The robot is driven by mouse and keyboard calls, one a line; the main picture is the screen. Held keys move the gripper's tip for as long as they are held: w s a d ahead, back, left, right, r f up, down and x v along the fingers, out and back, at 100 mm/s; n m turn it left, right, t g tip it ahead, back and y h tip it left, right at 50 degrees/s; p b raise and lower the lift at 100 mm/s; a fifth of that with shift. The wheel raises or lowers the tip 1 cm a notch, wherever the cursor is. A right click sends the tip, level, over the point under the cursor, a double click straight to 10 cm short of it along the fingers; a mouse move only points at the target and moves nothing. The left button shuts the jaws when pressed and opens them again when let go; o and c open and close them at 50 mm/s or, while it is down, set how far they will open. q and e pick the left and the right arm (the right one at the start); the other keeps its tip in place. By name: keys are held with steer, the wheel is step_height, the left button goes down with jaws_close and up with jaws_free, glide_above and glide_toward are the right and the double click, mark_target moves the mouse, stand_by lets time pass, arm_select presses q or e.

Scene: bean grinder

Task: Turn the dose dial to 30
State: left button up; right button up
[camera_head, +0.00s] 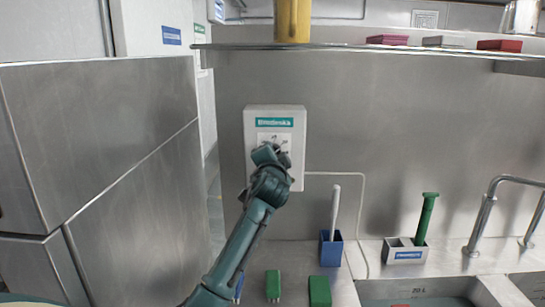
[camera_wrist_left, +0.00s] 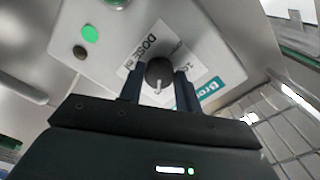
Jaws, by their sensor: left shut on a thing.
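The bean grinder (camera_head: 254,117) is a pale box on the steel back wall with a teal label at its top. In the head view my left gripper (camera_head: 280,157) is at its front and hides the dial. In the left wrist view the dose dial (camera_wrist_left: 158,70) is a dark round knob with a white pointer line, on a white plate (camera_wrist_left: 150,42) marked DOSE. My left gripper (camera_wrist_left: 159,86) has one finger on each side of the dial and is shut on it. The plate's numbers are partly hidden, so the setting cannot be read. My right gripper is not in view.
In the left wrist view a green button (camera_wrist_left: 89,33) and a dark button (camera_wrist_left: 79,53) sit beside the plate. A shelf (camera_head: 350,47) runs above the grinder.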

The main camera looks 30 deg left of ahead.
arm_select(q)
steer(key=shift+r, duration=0.1)
steer(key=o, duration=1)
steer(key=shift+c, duration=0.2)
steer(key=b+v, duration=0.2)
steer(key=v, duration=1.1)
steer(key=shift+s+b, duration=0.15)
steer(key=shift+b, duration=0.15)
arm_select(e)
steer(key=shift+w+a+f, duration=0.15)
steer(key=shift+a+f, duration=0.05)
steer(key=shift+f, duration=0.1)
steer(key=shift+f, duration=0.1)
